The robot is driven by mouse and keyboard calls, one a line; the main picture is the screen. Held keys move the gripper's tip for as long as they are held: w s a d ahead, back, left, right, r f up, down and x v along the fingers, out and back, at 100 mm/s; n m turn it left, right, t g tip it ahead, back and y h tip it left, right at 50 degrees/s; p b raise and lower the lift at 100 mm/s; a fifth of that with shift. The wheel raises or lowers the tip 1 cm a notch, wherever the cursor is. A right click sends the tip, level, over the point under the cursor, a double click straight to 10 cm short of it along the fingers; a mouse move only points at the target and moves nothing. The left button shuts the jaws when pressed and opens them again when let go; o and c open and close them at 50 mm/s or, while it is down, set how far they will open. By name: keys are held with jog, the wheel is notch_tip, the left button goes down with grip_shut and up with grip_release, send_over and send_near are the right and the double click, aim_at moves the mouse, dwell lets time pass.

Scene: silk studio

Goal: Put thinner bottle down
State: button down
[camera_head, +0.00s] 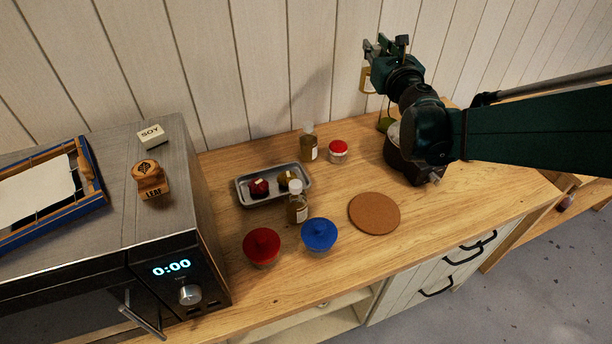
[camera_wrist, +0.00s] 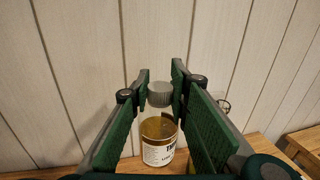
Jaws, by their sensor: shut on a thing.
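My gripper (camera_head: 387,48) is raised near the back wall, above the right part of the wooden counter. It is shut on a bottle (camera_head: 367,78) with amber liquid and a white label. In the wrist view the bottle (camera_wrist: 159,140) hangs upright between the green finger pads, with its grey cap (camera_wrist: 161,94) at the fingertips. The label is only partly readable. In the head view the gripper hides the bottle's top, and the bottle appears clear of the counter.
Two similar bottles (camera_head: 308,146) (camera_head: 297,205) stand on the counter (camera_head: 410,262). A dark round appliance (camera_head: 398,160) stands below my arm. The cork mat is bare.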

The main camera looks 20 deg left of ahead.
jog(key=s+a+n+g+y, duration=0.4)
jog(key=s+a+g, duration=0.1)
jog(key=s+a, duration=0.7)
jog(key=s+a+n+g+y, duration=0.35)
jog(key=s+a, duration=0.55)
jog(key=a, duration=0.5)
notch_tip(320, 180, down, 11)
jog(key=g, duration=0.1)
jog(key=shift+s+a, duration=0.35)
jog(key=shift+f+n, duration=0.1)
jog(key=shift+n, duration=0.15)
notch_tip(320, 180, down, 6)
jog(key=b, duration=0.2)
jog(key=shift+f, duration=0.15)
jog(key=shift+f+b, duration=0.45)
jog(key=shift+f, duration=1.4)
